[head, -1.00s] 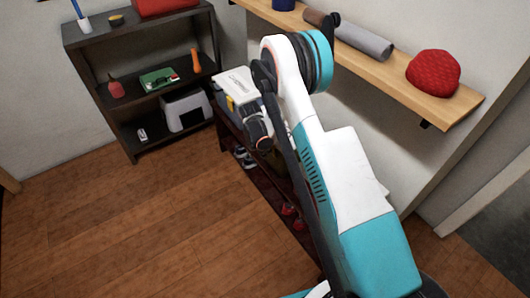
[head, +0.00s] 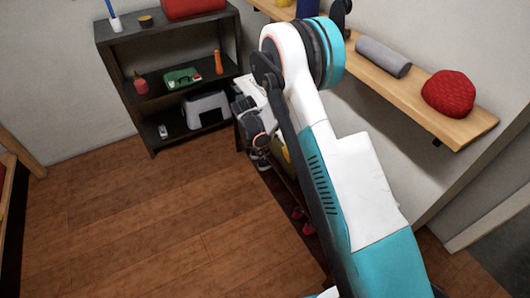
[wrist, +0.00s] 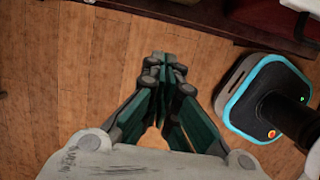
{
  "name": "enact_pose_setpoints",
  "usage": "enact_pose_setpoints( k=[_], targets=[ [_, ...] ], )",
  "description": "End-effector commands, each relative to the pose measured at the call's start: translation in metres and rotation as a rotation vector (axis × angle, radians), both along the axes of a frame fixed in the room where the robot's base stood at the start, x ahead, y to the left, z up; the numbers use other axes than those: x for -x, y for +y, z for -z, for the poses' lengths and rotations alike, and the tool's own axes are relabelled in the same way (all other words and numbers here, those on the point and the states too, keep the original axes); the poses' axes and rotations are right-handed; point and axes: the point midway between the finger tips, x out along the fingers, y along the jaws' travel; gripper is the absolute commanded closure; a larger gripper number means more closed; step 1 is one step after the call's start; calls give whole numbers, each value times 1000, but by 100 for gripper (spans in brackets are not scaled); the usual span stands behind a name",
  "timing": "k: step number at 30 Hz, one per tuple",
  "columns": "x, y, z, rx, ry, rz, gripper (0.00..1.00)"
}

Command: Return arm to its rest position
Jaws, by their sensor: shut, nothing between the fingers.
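My gripper (wrist: 160,68) shows in the wrist view, pointing down over the wooden floor. Its dark green fingers meet at the tips, with nothing between them. In the head view my white and teal arm is raised and bent over at the top. Its dark wrist section hangs down near the low bench by the wall. The fingers cannot be made out there.
A dark shelf unit (head: 164,59) with small items stands at the back left. A wooden wall shelf (head: 408,94) holds a red knitted hat (head: 448,93) and a grey roll (head: 383,57). Shoes lie low beside the arm. The floor (head: 140,215) at left is clear.

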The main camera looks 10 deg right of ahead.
Motion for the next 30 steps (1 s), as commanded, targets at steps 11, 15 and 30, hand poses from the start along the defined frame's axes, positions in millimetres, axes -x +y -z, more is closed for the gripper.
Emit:
enact_pose_setpoints(
  k=[11, 15, 30],
  targets=[
    [0, 0, 0, 0, 0, 0, 100],
    [0, 0, -2, -1, -2, 3, 100],
    [22, -19, -150, -112, -175, 351, 100]
  ],
)
